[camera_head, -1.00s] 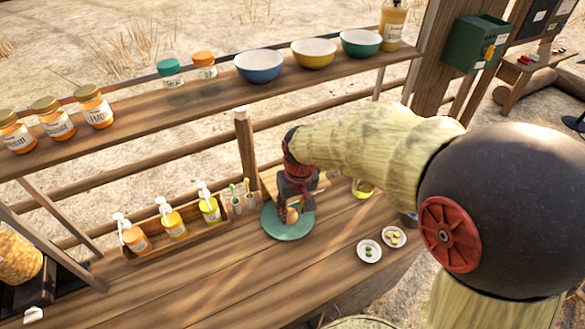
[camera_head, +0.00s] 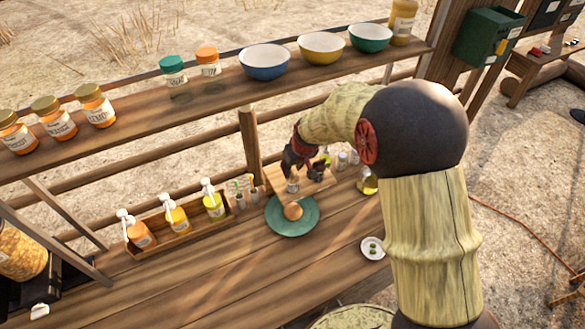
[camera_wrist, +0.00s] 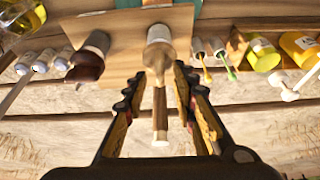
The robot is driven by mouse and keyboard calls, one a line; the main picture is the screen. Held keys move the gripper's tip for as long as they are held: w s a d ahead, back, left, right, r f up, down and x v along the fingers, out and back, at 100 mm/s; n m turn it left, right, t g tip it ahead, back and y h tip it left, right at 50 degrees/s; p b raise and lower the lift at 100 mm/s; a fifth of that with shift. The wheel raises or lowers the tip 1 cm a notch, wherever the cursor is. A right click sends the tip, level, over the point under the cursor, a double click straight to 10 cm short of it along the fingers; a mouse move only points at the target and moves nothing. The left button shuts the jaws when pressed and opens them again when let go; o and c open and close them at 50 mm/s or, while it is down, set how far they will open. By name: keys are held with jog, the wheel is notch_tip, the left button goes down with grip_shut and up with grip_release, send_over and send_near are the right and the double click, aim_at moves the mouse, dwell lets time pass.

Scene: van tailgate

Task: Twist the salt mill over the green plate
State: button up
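The green plate (camera_head: 290,229) lies on the wooden counter in the head view, with a round orange-brown food item (camera_head: 293,211) on it. Behind it, a pale mill (camera_head: 293,182), which looks like the salt mill, stands on a wooden board. In the wrist view the pale mill (camera_wrist: 158,58) is straight ahead, at the opening between my fingertips. A dark brown mill (camera_wrist: 85,67) stands beside it. My gripper (camera_wrist: 159,76) is open and empty, its fingers spread on both sides. In the head view my gripper (camera_head: 301,158) is above the board, partly hiding the mills.
A rack (camera_head: 190,240) of sauce bottles stands left of the plate. An oil bottle (camera_head: 368,182) and small shakers (camera_head: 343,160) stand right of the board. A small white dish (camera_head: 373,249) lies right of the plate. A shelf (camera_head: 190,107) with bowls and jars runs behind.

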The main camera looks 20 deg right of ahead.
jog(key=shift+w+f, duration=0.1)
jog(key=shift+f, duration=0.2)
jog(key=shift+c, duration=0.4)
grip_shut()
